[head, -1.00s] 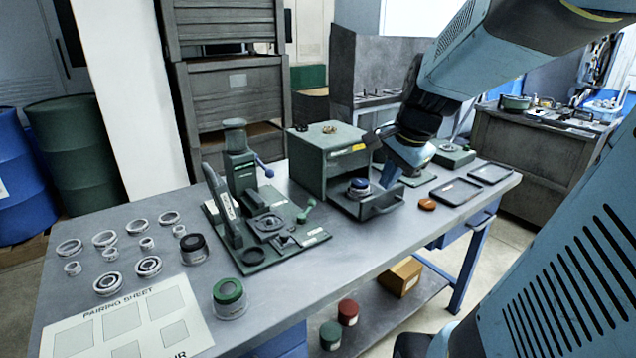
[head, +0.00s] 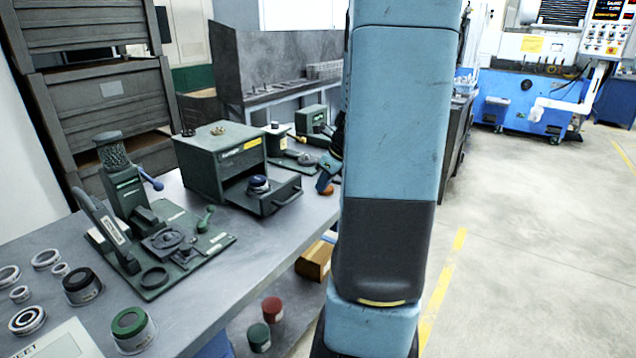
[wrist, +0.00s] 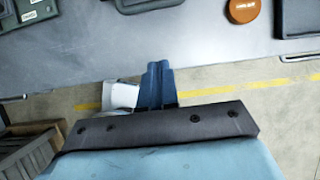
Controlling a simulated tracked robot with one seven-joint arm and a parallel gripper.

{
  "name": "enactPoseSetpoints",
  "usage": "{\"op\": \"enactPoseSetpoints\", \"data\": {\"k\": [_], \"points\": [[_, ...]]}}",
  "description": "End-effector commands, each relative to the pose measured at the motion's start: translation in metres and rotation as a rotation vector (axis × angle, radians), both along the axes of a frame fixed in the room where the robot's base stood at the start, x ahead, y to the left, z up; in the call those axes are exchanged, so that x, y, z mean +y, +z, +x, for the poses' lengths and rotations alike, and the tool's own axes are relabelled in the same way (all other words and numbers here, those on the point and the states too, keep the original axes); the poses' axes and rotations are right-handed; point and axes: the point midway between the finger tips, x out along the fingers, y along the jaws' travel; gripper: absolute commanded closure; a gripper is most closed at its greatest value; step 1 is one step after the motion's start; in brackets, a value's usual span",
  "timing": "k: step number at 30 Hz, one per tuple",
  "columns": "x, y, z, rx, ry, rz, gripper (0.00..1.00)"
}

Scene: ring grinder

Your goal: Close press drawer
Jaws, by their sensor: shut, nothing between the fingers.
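The green press box (head: 222,160) stands on the bench in the head view. Its drawer (head: 280,200) is pulled out toward the bench's front edge, and its handle faces front. A dark and blue round part (head: 258,185) sits in the drawer. In the wrist view, what looks like the drawer's front (wrist: 148,4) shows at the top edge. My gripper (wrist: 158,68) is shut and empty, in front of the bench edge and apart from the drawer. In the head view my arm hides most of it.
An orange round piece (wrist: 242,10) lies on the bench right of the drawer. A green fixture board (head: 160,250) with a lever stands left of the press box. Rings and jars, including a green-lidded jar (head: 132,328), are at the left. Open floor (head: 530,240) lies to the right.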

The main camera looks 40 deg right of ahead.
Motion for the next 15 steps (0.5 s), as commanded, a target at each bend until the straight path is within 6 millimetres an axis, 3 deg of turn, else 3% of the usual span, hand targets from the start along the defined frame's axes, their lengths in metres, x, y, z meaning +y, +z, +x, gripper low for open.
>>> {"op": "enactPoseSetpoints", "data": {"k": [15], "points": [[0.012,-0.071,0.032,0.001,0.004,0.0,1.0]]}}
